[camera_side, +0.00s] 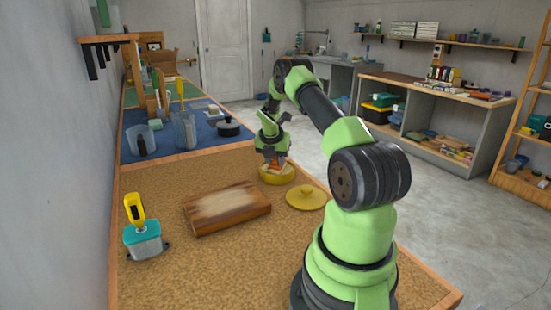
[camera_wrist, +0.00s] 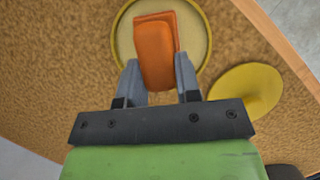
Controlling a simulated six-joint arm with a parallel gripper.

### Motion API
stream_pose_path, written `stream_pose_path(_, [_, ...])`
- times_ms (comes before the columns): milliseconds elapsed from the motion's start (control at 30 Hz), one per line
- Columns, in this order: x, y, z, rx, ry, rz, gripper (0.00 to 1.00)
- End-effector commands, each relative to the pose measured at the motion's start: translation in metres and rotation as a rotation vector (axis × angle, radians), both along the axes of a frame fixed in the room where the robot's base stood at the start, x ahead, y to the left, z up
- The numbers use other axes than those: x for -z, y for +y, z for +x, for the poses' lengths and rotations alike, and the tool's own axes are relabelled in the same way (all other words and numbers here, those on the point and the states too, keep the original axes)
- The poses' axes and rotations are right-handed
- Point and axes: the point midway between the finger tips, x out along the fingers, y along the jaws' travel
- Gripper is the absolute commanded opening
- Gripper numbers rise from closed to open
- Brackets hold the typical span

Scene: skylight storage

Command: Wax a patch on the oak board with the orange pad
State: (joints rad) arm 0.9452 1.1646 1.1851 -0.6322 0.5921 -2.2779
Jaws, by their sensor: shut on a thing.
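The orange pad (camera_wrist: 155,55) is between the fingers of my gripper (camera_wrist: 158,88), which is shut on it. In the wrist view the pad is over a round yellow tin (camera_wrist: 121,35) with a pale inside. In the side view my gripper (camera_side: 273,160) is low over the same tin (camera_side: 278,179), and the pad (camera_side: 274,165) shows only in part. I cannot tell whether the pad touches the wax. The oak board (camera_side: 228,207) lies flat on the cork-coloured bench top, left of the tin and apart from it. Its top has a paler middle.
A round yellow lid (camera_side: 306,197) lies right of the tin, near the bench edge. Clear containers (camera_side: 184,130) and a dark pot (camera_side: 228,127) stand on the blue mat behind.

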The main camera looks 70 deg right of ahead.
Motion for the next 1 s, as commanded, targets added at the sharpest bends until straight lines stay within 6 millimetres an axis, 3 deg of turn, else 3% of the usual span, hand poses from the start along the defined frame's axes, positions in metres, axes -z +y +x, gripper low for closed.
stream_pose_path(333, [-0.002, 0.001, -0.001, 0.001, 0.002, 0.003, 0.00])
stream_pose_path(1000, [-0.060, 0.000, 0.000, 0.001, 0.000, 0.000, 0.00])
